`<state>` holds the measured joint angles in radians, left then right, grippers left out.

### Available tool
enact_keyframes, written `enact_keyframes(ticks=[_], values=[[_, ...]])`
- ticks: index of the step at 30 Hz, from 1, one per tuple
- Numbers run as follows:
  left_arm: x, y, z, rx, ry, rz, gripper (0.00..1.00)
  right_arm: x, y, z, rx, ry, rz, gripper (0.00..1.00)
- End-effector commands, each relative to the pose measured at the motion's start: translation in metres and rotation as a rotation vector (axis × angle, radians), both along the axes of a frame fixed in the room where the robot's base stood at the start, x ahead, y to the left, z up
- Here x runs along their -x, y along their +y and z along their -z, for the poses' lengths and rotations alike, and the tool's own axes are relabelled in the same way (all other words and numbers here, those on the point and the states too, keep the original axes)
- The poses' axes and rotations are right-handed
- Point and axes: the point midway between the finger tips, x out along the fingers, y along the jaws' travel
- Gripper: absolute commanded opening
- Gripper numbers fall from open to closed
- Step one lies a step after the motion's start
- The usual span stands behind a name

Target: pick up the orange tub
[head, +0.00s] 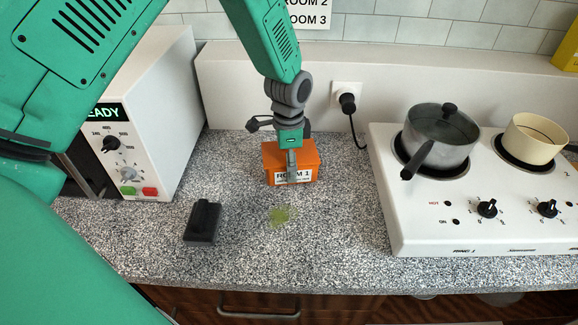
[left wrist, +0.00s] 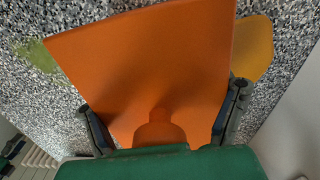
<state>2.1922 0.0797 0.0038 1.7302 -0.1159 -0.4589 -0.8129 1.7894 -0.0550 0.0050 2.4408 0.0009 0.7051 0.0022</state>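The orange tub (head: 309,160) stands on the speckled counter in the middle of the head view, with a white "ROOM 1" label on its front. My left gripper (head: 291,165) reaches down over it from above, one finger in front of the label. In the left wrist view the tub (left wrist: 150,65) fills the middle. My left gripper's fingers (left wrist: 165,108) lie along two opposite sides of it, very close or touching. I cannot tell whether they press on it. My right gripper is not in view.
A black block (head: 203,222) lies front left of the tub, and a green stain (head: 280,216) marks the counter. A white appliance (head: 150,110) stands left. A white hob (head: 470,215) at right carries a grey pot (head: 440,135) and a cream pot (head: 535,137). A plug (head: 347,100) is behind.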

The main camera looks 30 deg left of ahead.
Motion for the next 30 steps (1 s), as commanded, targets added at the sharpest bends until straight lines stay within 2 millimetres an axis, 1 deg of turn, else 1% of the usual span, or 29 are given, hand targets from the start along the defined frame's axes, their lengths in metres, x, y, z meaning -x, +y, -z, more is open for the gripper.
enact_keyframes(ticks=[17, 23, 30], values=[[0.0, 0.001, -0.002, 0.002, -0.001, 0.002, 0.34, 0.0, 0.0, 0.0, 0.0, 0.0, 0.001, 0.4], [0.0, 0.001, -0.011, 0.002, -0.002, 0.001, 0.34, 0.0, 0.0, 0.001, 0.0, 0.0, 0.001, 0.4], [0.0, 0.0, -0.035, 0.001, -0.003, 0.001, 0.34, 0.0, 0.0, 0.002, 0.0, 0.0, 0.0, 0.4]])
